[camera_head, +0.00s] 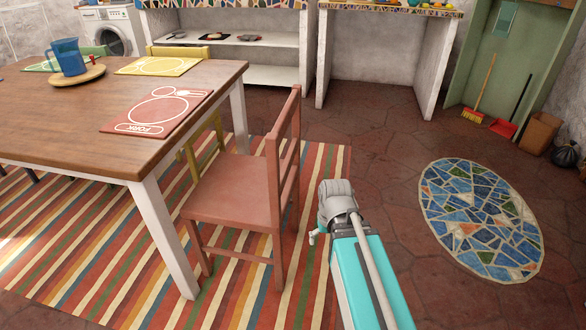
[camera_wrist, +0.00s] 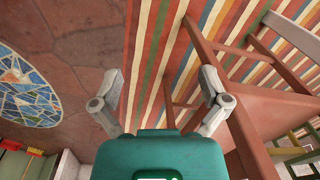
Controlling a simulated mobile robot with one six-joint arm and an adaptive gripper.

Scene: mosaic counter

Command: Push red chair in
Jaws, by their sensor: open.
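The red chair (camera_head: 232,188) stands upright on the striped rug at the right end of the wooden table (camera_head: 110,100). Its seat faces the table and its slatted back is on the right, away from the table. My gripper (camera_head: 316,236) is open and empty, just right of the chair, behind its back. In the wrist view, my gripper's fingers (camera_wrist: 156,80) are spread apart, with the red chair (camera_wrist: 265,115) on the right. The right finger is close to the chair's frame; I cannot tell whether they touch.
The striped rug (camera_head: 110,255) lies under the table and chair. A white table leg (camera_head: 168,235) stands left of the chair. Yellow and green chairs are at the table's other sides. A blue mosaic oval (camera_head: 480,220) lies on open floor at right. A broom (camera_head: 480,90) leans behind.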

